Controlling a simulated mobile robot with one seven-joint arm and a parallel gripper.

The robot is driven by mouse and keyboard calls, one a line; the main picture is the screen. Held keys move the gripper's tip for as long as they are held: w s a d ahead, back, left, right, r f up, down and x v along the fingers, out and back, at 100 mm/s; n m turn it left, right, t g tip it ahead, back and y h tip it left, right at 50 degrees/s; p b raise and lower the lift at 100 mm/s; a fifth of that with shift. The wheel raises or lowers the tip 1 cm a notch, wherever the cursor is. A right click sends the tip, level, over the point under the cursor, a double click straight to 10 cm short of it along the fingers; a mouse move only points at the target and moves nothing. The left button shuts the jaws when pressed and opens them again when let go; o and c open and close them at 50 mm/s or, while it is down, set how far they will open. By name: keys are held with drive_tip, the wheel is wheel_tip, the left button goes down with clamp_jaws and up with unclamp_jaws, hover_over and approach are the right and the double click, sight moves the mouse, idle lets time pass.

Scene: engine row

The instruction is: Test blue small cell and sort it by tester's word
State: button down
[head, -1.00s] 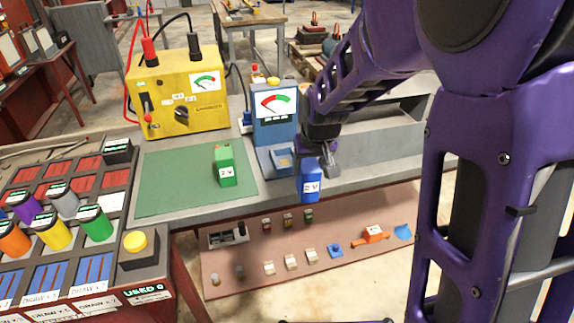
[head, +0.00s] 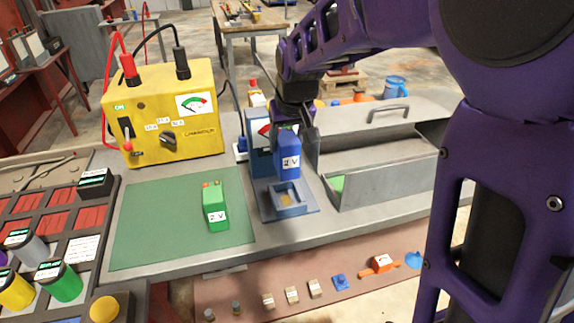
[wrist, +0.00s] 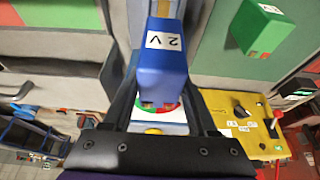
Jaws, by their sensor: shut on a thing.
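The blue small cell (head: 288,158), labelled 2 V, is held in my gripper (head: 292,125) above the blue tester. It also shows in the wrist view (wrist: 163,65) between the fingers. The blue tester has a square socket (head: 288,196) with a brass-coloured contact at its bottom. The cell is above and apart from this socket. The tester's dial (head: 263,130) is mostly hidden behind my gripper and the cell.
A yellow charger box (head: 170,110) with red and black leads stands behind the mat. A grey metal tray (head: 385,165) with dividers lies right of the tester. A rack of coloured cells (head: 50,225) and a yellow button (head: 104,309) are at the left front.

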sight(290, 156)
wheel_tip(290, 156, down, 10)
drive_tip(key=shift+r+b, duration=0.25)
drive_tip(key=shift+b, duration=0.45)
drive_tip(key=shift+f, duration=0.2)
drive_tip(key=shift+c, duration=0.9)
unclamp_jaws()
drive_tip(key=shift+s+r, duration=0.15)
drive_tip(key=shift+r, duration=0.35)
drive_tip(key=p+v, duration=0.1)
drive_tip(key=v, duration=1)
drive_tip(key=shift+d+r+p, duration=0.1)
drive_tip(key=shift+r+p, duration=0.05)
drive_tip(key=shift+p, duration=0.2)
